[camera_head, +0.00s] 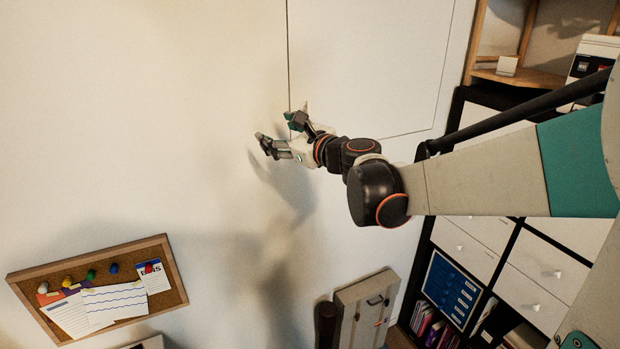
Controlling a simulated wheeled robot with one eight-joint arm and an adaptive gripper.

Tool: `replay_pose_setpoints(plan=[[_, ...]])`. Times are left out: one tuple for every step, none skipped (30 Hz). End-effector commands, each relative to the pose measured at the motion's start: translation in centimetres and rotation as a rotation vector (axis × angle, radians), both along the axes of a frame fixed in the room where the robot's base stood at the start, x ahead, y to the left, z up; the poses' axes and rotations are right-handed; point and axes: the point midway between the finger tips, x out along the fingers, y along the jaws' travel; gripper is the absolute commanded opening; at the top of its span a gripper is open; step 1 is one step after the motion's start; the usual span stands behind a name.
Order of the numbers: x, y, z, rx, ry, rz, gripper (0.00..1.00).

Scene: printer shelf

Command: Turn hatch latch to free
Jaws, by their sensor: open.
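The hatch (370,60) is a flat pale panel set in the cream wall, outlined by thin dark seams on its left, right and lower sides. Its upper part runs out of the picture. My gripper (280,132) is at the hatch's lower left corner, with its two dark and teal fingers spread apart and nothing seen between them. A small pale piece (306,106) shows just above the upper finger; I cannot tell whether it is the latch. Otherwise the latch is not seen and may be hidden behind my gripper. I cannot tell whether the fingers touch the wall.
A cork board (176,290) with papers and coloured pins is at lower left. A wooden shelf (530,76) holds a small white box (507,65) and a printer (597,52) at upper right. White drawers (465,249) stand below. A pale case (350,315) is at bottom centre. The wall left of my gripper is clear.

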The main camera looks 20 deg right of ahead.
Motion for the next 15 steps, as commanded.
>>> replay_pose_setpoints(plan=[[-1.0,0.8,-0.9,-0.043,-0.002,0.016,0.65],[-1.3,1.2,-1.2,-0.068,-0.004,0.024,0.65],[-1.6,1.7,-1.6,-0.105,-0.006,0.037,0.65],[-1.8,2.1,-1.9,-0.13,-0.008,0.046,0.65],[-2.1,2.5,-2.2,-0.158,-0.01,0.056,0.65],[-2.5,3.0,-2.6,-0.192,-0.013,0.07,0.65],[-2.7,3.4,-2.9,-0.219,-0.015,0.079,0.65],[-3.0,3.7,-3.2,-0.244,-0.017,0.089,0.65],[-3.4,4.1,-3.6,-0.281,-0.021,0.1,0.65],[-3.7,4.3,-4.0,-0.306,-0.022,0.109,0.65],[-4.0,4.6,-4.3,-0.333,-0.025,0.119,0.65],[-4.4,5.0,-4.8,-0.367,-0.028,0.132,0.65],[-4.7,5.3,-5.1,-0.395,-0.031,0.141,0.65],[-5.0,5.6,-5.5,-0.42,-0.033,0.152,0.65],[-5.4,5.9,-5.9,-0.456,-0.037,0.165,0.65]])
